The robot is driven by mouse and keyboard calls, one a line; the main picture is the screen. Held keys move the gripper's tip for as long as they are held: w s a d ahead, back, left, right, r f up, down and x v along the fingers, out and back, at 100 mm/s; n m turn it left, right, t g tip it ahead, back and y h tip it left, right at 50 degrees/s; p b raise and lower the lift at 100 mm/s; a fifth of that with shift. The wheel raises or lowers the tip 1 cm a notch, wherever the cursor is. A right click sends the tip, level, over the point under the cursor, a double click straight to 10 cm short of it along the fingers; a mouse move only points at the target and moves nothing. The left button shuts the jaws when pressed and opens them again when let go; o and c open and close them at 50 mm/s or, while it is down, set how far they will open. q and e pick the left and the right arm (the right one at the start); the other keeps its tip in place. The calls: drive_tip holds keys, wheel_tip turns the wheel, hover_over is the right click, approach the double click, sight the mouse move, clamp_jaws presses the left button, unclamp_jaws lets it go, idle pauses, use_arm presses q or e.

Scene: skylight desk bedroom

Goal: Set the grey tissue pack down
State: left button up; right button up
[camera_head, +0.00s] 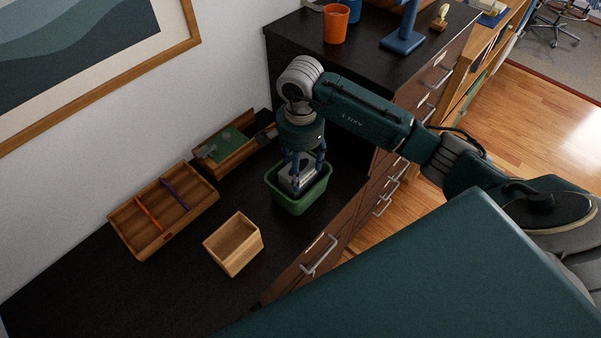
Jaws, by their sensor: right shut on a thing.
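The grey tissue pack (292,184) is between the fingers of my right gripper (304,180), inside the rim of a green bin (306,203). The gripper points down from above and is shut on the pack. The lower part of the pack is hidden by the bin wall, so I cannot tell whether it touches the bin's floor. My left gripper is not in view.
The bin stands on a dark dresser top (160,290). Left of it are an open wooden box (236,247), a divided wooden tray (137,218) and a wooden box with a green item (215,163). A higher dark cabinet holds an orange cup (335,25) and a blue stand (402,42).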

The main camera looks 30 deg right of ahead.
sight(300, 171)
wheel_tip(300, 171, down, 3)
drive_tip(key=shift+f+p, duration=0.2)
drive_tip(key=shift+p, duration=0.2)
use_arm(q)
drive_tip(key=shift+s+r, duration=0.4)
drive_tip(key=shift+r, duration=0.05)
use_arm(e)
drive_tip(key=shift+f, duration=0.1)
drive_tip(key=shift+f+b, duration=0.25)
drive_tip(key=shift+b, duration=0.05)
drive_tip(key=o, duration=0.7)
drive_tip(key=shift+r, duration=0.1)
drive_tip(key=shift+c, duration=0.2)
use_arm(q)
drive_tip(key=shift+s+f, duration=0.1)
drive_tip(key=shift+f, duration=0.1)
